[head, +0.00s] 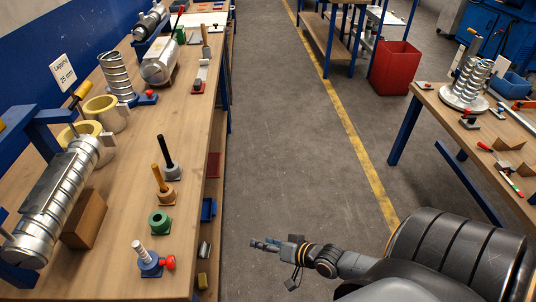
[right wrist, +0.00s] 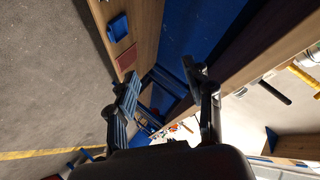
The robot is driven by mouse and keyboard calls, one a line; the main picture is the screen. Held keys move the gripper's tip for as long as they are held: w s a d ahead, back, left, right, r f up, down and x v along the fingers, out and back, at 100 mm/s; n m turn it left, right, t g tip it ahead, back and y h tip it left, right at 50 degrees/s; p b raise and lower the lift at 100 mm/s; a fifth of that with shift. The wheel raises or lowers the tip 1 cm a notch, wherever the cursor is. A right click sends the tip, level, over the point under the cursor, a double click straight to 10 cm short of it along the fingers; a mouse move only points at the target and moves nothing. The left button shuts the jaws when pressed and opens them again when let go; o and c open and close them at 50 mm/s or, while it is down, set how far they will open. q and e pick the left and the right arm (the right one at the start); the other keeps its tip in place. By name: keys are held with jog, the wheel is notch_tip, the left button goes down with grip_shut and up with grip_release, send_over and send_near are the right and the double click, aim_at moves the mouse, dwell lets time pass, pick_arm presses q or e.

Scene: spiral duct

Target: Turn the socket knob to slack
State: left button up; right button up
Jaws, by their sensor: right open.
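A small blue socket (head: 149,267) stands on the left bench near its front edge, with a pale threaded rod standing in it, tilted. A red knob (head: 168,262) is on its right side; its setting is too small to read. A second blue piece with a red knob (head: 149,97) lies farther back, by a spiral duct. My right gripper (head: 263,244) is over the aisle, right of the bench and apart from the knob. In the right wrist view its two fingers (right wrist: 165,88) are spread with nothing between them. My left gripper is not in view.
A green ring (head: 159,222) and holders with upright handles stand behind the socket. A clamped spiral duct (head: 60,195) and a wooden block (head: 85,220) are to its left. The bench edge and lower shelf lie between gripper and socket. The aisle floor (head: 290,130) is clear.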

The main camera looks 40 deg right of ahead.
jog(key=shift+s+a+f+m+g, duration=0.1)
jog(key=shift+s+f+m+g, duration=0.3)
jog(key=shift+f+m, duration=0.3)
jog(key=shift+s+a+f+m+g, duration=0.1)
jog(key=shift+s+f+m+g, duration=0.35)
jog(key=shift+f, duration=0.4)
jog(key=shift+w, duration=0.1)
